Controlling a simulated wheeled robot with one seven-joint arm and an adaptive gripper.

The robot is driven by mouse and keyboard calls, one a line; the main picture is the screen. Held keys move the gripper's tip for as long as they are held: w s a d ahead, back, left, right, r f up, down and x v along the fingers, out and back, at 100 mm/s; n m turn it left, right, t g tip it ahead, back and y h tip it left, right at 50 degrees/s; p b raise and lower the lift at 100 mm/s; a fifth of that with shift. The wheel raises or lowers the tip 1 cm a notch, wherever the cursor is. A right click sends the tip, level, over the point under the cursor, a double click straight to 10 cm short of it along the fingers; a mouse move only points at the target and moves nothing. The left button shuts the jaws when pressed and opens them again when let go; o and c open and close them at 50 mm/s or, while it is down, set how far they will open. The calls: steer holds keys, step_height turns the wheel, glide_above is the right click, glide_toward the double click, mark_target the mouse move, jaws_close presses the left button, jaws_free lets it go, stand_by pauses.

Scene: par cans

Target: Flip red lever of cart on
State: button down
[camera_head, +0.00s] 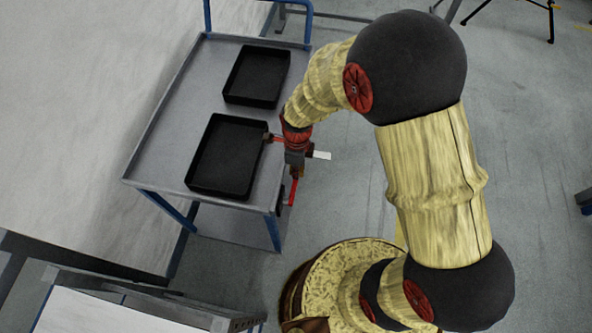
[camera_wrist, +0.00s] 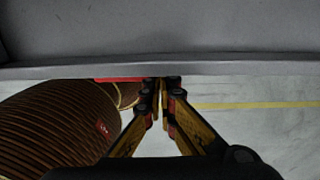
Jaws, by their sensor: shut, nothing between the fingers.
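The grey cart (camera_head: 193,100) has blue legs and a blue handle, and its near right edge is beside my gripper. A red lever (camera_head: 293,190) shows at the cart's right side, just below my gripper. In the wrist view, a thin red bar (camera_wrist: 118,79), which looks like the lever, lies along the underside of the cart edge, left of my fingertips. My gripper (camera_wrist: 160,84) is shut and empty, its tips close to the edge and the red bar. I cannot tell whether they touch. In the head view, my gripper (camera_head: 296,172) partly blends with the lever mount.
Two black trays, one nearer (camera_head: 228,158) and one farther (camera_head: 257,77), sit on the cart top. A large pale surface (camera_head: 75,110) lies left of the cart. The grey floor right of the cart is mostly clear. A tripod leg shows at the top right.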

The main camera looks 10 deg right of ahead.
steer(key=shift+w+f+g+p, duration=0.1)
steer(key=shift+f+g+p, duration=0.15)
steer(key=shift+g+p, duration=0.2)
steer(key=shift+w+d+f+g+y+p, duration=0.15)
steer(key=shift+f+g+y+p, duration=0.25)
steer(key=shift+p, duration=0.3)
steer(key=shift+w+f+g+y+p, duration=0.15)
steer(key=shift+f+g+y+p, duration=0.15)
steer(key=shift+f+g+p, duration=0.6)
steer(key=shift+f+g+y+p, duration=0.4)
steer(key=shift+f+g+y, duration=0.1)
steer(key=shift+f+g, duration=0.85)
steer(key=shift+f, duration=0.35)
steer(key=shift+s, duration=0.2)
steer(key=shift+r+p, duration=0.8)
steer(key=shift+p, duration=0.1)
